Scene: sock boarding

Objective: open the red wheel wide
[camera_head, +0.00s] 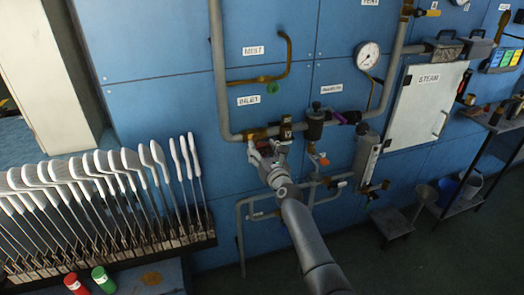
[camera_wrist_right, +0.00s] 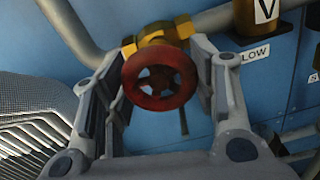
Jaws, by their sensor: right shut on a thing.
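The red wheel (camera_wrist_right: 159,80) is a small round handwheel with openings between its spokes, on a brass valve body (camera_wrist_right: 158,36). In the right wrist view it sits between the two grey fingers of my right gripper (camera_wrist_right: 164,72), which is shut on its rim from both sides. In the head view my right gripper (camera_head: 262,151) is at the pipe on the blue wall panel, just below the brass valve, and hides most of the wheel. My left gripper is not in view.
Grey pipes (camera_head: 222,80) run around the valve. A dark cylinder fitting (camera_head: 315,124) and a lower valve with an orange handle (camera_head: 323,160) are close on the right. A rack of white sock boards (camera_head: 110,185) stands at the left. A steam cabinet (camera_head: 425,105) hangs farther right.

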